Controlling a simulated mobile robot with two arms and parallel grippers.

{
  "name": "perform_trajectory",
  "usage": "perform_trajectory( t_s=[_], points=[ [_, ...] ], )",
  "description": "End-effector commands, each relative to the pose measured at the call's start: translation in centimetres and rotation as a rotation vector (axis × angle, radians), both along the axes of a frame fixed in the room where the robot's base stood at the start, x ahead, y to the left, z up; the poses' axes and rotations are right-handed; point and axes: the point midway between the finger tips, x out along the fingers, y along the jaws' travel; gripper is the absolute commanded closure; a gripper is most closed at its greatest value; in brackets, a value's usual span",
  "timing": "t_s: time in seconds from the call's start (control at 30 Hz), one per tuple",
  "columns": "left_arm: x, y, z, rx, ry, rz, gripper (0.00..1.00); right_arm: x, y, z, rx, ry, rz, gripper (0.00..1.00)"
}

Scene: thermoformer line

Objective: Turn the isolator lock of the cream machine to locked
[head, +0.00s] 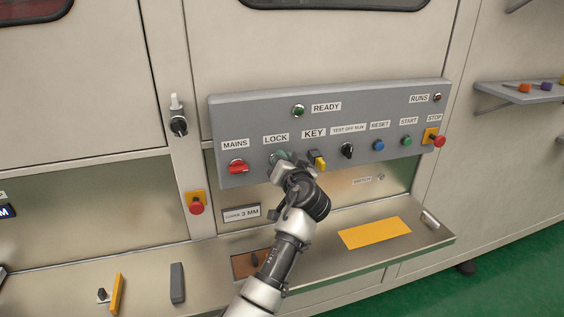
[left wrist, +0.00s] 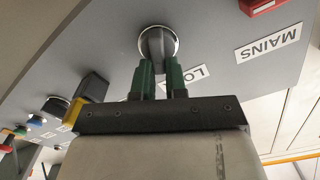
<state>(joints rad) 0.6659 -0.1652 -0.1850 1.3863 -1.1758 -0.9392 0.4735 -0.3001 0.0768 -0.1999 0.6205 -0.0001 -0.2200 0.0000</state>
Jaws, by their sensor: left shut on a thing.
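The cream machine's grey control panel (head: 390,105) carries a row of labelled switches. The isolator lock knob (left wrist: 155,45), dark with a bright metal ring, sits above the LOCK label in the left wrist view, upside down there. My left gripper (head: 283,160) is at the LOCK position in the head view and mostly hides the knob. In the left wrist view its green fingers (left wrist: 157,78) are shut on the knob's grip. The knob's lock marks are not readable. My right gripper is not in view.
The red MAINS switch (head: 237,167) is just left of the lock, and the black-and-yellow key (head: 318,160) is close on its right. A red emergency button (head: 196,206) is lower left. Below, a ledge holds a yellow sheet (head: 375,232) and a grey block (head: 177,282).

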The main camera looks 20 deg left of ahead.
Motion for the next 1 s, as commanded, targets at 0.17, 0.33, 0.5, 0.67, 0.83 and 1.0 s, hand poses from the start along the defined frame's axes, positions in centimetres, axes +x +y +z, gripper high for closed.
perform_trajectory(
  t_s=[0.17,0.33,0.5,0.67,0.83,1.0],
  points=[
    [0.2,-0.1,-0.1,0.141,0.094,0.002,1.0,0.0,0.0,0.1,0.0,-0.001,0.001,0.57],
    [0.3,-0.3,-0.2,0.276,0.184,0.001,1.0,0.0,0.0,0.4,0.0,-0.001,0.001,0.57],
    [0.4,-0.5,-0.4,0.41,0.274,0.001,1.0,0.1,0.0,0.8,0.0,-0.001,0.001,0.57],
    [0.5,-0.6,-0.6,0.536,0.36,0.003,1.0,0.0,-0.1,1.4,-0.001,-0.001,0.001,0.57],
    [0.6,-0.7,-0.8,0.663,0.444,0.002,1.0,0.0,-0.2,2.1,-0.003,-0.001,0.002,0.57],
    [0.6,-0.7,-1.1,0.769,0.517,0.003,1.0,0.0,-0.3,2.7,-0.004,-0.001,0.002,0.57]
  ],
)
